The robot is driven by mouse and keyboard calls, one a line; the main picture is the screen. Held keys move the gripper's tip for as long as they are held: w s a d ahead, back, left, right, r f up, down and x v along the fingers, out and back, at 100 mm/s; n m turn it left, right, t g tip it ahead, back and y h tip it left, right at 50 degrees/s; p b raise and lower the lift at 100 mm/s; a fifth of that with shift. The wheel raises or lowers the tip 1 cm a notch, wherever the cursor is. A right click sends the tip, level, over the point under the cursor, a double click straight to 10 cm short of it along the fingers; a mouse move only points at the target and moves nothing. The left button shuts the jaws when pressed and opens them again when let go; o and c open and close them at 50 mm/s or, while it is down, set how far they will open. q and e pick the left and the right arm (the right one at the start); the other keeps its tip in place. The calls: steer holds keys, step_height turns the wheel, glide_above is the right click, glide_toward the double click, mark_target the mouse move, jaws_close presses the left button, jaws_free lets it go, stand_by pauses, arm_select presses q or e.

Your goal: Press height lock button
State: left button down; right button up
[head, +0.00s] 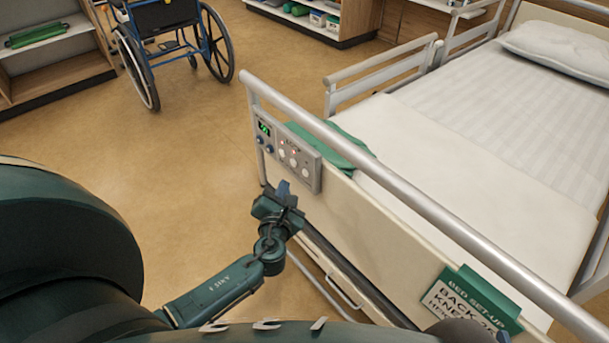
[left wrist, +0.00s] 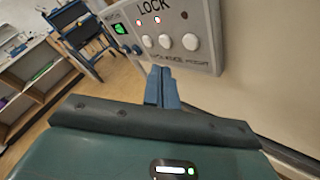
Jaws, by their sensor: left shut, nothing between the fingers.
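The control panel (head: 302,172) is a grey box on the bed's footboard. In the left wrist view the panel (left wrist: 210,62) shows the word LOCK, a green display (left wrist: 119,29), small indicator lights and a row of round white buttons. The rightmost white button (left wrist: 190,41) sits above small lettering that seems to read HEIGHT. My left gripper (head: 283,189) is shut and empty, just below the panel. Its blue fingertips (left wrist: 162,72) point at the panel's lower edge, below and left of that button; I cannot tell if they touch.
A metal rail (head: 410,200) runs above the footboard. A green bed set-up card (head: 485,295) hangs on it at right. A green cloth (head: 335,145) lies behind the panel. A wheelchair (head: 175,45) stands at the back left. The floor between is clear.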

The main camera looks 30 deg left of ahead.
mark_target(306, 173)
arm_select(q)
steer(key=shift+w+d, duration=0.35)
steer(key=shift+w, duration=0.45)
steer(key=shift+w+d, duration=0.3)
steer(key=shift+w, duration=0.45)
stand_by(0.9)
steer(key=shift+w+d, duration=0.15)
steer(key=shift+w, duration=0.2)
steer(key=shift+w+d, duration=0.15)
steer(key=shift+w, duration=0.25)
stand_by(0.5)
steer(key=shift+s+p, duration=0.1)
steer(key=shift+p, duration=0.2)
steer(key=shift+s+a+p, duration=0.3)
steer(key=shift+s+p, duration=0.05)
steer(key=shift+s, duration=0.35)
